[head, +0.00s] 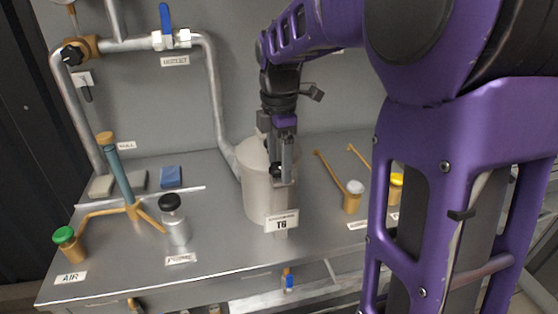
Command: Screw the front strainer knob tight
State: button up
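A beige cylindrical housing (258,196) with a domed top and a T6 label stands near the middle of the bench; I take it for the strainer. A small dark knob (276,171) shows at its front upper side. My gripper (279,172) points down over the front of the housing, with its fingertips at the dark knob. The fingers cover part of the knob and the housing top. I cannot tell whether they are closed on the knob or only beside it. Any other knobs on the housing are hidden.
A black-capped jar (174,221), a green-capped fitting (69,244) and a blue-green upright handle (120,172) stand left. White-capped (353,197) and yellow-capped (396,187) fittings stand right, near my arm. Grey pipes with a blue-levered valve (170,40) run along the back wall.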

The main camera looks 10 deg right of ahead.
grip_shut()
